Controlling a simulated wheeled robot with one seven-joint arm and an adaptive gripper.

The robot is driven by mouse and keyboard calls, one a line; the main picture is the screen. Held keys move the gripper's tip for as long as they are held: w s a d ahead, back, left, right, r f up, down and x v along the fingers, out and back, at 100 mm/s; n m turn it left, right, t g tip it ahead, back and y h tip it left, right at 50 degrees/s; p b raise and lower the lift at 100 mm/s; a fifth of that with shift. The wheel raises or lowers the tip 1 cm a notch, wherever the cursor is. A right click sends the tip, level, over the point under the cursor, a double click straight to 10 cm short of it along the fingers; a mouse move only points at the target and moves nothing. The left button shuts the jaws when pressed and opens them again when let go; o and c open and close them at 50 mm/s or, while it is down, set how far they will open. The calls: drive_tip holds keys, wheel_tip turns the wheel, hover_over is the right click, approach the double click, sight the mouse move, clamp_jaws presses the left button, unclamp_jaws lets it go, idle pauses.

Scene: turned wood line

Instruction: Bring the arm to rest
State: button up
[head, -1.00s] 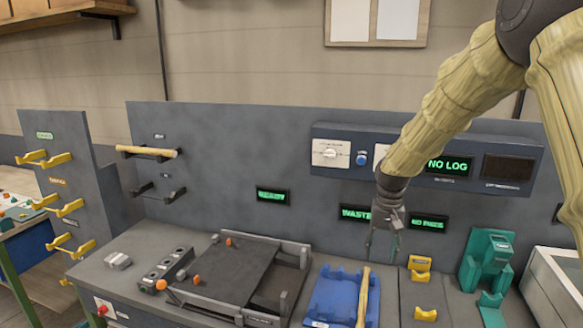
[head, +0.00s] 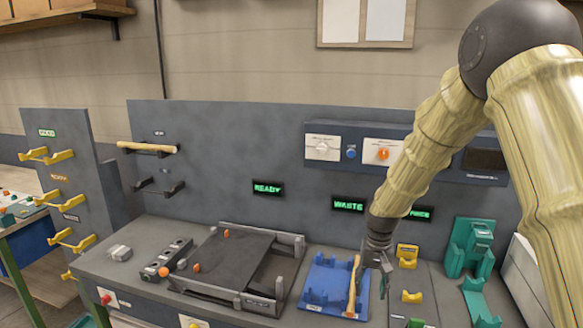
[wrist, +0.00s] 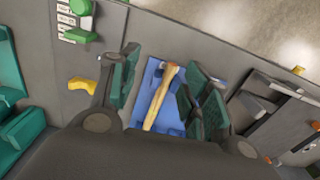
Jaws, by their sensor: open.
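My gripper (head: 374,284) is open and points down beside the blue cradle (head: 321,284) on the bench. A turned wood piece (head: 352,288) lies across the right part of this cradle. In the wrist view, my gripper (wrist: 165,88) has its two green-padded fingers spread wide. The wood piece (wrist: 161,97) shows between them, on the blue cradle (wrist: 151,77), and neither finger visibly grips it. How far the fingertips are above the cradle I cannot tell. My arm crosses the right side of the head view and hides part of the back panel.
A dark plate fixture (head: 228,264) stands left of the cradle. Yellow holders (head: 407,256) and a green stand (head: 470,246) are to the right. Another wood piece (head: 148,147) rests on the back panel's upper hooks. A rack with yellow hooks (head: 68,204) stands at far left.

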drive_tip(key=s+f+n, duration=0.1)
drive_tip(key=s+f, duration=0.9)
drive_tip(key=f, duration=0.2)
drive_tip(key=s+f, duration=0.9)
drive_tip(key=f, duration=0.3)
drive_tip(key=s+f+n, duration=0.1)
drive_tip(key=s+f, duration=0.3)
drive_tip(key=s, duration=0.9)
drive_tip(key=s+f, duration=0.4)
drive_tip(key=s, duration=0.9)
wheel_tip(320, 180, down, 10)
drive_tip(key=b, duration=1)
drive_tip(key=shift+w+d, duration=0.25)
drive_tip(key=shift+d, duration=0.1)
